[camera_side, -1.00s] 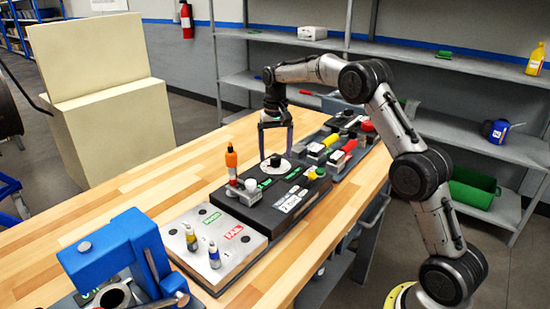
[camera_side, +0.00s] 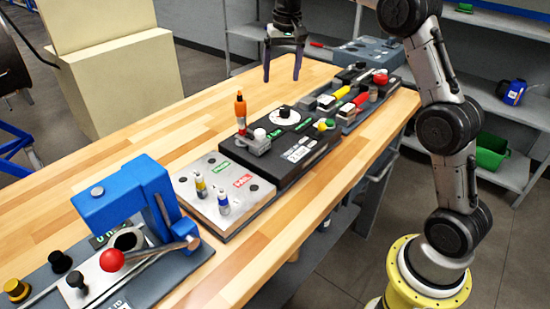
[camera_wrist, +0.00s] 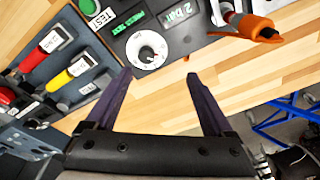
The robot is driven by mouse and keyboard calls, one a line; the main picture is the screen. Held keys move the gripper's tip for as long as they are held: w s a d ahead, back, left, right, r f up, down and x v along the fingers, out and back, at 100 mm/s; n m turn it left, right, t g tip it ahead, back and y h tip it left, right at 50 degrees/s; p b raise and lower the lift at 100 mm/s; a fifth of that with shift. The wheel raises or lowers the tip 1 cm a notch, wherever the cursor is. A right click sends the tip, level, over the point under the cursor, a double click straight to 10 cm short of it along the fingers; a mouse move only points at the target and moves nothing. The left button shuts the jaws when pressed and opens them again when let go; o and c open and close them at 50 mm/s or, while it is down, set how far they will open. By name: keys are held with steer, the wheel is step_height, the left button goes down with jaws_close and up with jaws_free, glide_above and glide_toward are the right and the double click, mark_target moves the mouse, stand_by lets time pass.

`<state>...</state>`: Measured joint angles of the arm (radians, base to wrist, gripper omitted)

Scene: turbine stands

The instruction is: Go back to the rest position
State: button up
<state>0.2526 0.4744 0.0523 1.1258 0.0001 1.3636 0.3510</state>
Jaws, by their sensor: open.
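My gripper (camera_side: 283,70) is open and empty, high above the wooden workbench (camera_side: 130,140) in the side view. In the wrist view its two dark fingers (camera_wrist: 165,95) are spread apart with only bench and devices beyond them. The black test station (camera_side: 265,165) with a white dial (camera_side: 283,119) stands below and to the front of the gripper, apart from it. The dial also shows in the wrist view (camera_wrist: 147,50), with lit green displays beside it.
A blue clamp press (camera_side: 125,205) is at the front left. A panel with red and yellow handles (camera_side: 350,98) lies behind the station. The bench's left side is clear.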

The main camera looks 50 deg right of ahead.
steer(key=s+a+r+n+t, duration=0.1)
steer(key=s+a+r+t, duration=0.1)
steer(key=s+a+r, duration=0.5)
steer(key=s+a+r+n+t, duration=0.1)
steer(key=s+a+r+n, duration=0.15)
steer(key=s, duration=0.85)
steer(key=s+a+f+n, duration=0.1)
steer(key=s+f, duration=0.5)
steer(key=s, duration=0.2)
steer(key=s+a+f+n+t, duration=0.1)
steer(key=s+a+f+n, duration=0.1)
steer(key=s+f, duration=0.4)
steer(key=shift+s+a, duration=0.25)
steer(key=shift+s, duration=0.8)
steer(key=shift+n, duration=0.25)
steer(key=shift+r, duration=0.1)
jaws_close()
